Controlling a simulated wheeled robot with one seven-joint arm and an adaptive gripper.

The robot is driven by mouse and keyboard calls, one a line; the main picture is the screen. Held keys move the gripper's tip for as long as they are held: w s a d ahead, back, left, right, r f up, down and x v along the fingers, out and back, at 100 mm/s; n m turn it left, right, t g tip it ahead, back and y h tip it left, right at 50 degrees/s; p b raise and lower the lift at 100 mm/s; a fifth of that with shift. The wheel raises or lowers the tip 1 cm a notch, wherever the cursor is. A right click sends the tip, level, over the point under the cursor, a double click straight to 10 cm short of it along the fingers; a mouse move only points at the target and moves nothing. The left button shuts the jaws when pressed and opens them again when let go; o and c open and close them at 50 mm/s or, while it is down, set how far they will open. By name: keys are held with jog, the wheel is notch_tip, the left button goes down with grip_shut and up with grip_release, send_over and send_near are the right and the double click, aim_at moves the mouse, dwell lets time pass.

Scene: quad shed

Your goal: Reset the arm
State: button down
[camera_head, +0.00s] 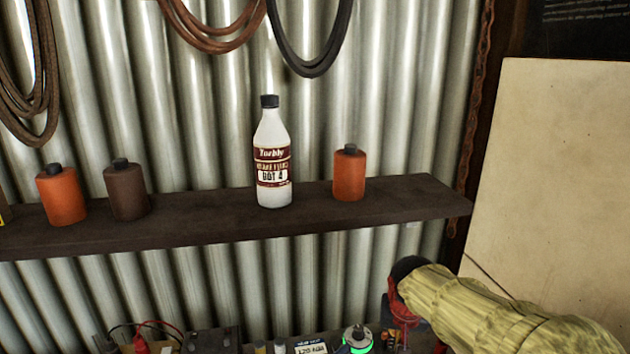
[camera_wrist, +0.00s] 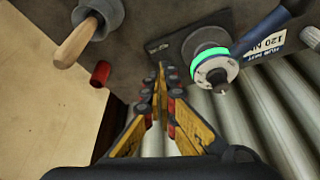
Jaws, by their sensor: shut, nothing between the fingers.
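My gripper (camera_wrist: 163,80) shows in the wrist view with its yellow and black fingers drawn together, shut and empty. It points toward a dark surface (camera_wrist: 140,22), with a round device with a green glowing ring (camera_wrist: 213,68) just to the right of the fingertips. A red cylinder (camera_wrist: 101,73) lies to the left of the fingers, apart from them.
A dark shelf (camera_head: 390,212) holds a white brake fluid bottle (camera_head: 273,165), two orange bottles and a brown bottle (camera_head: 126,192). Hoses hang above. A pale board (camera_head: 555,180) stands at right.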

jog(key=s+r+n, duration=0.1)
jog(key=s+r, duration=0.2)
jog(key=s, duration=0.9)
jog(key=s+r+n+t+y, duration=0.1)
jog(key=s+r, duration=0.3)
jog(key=s, duration=0.7)
jog(key=shift+s+t, duration=0.3)
jog(key=shift+s, duration=0.05)
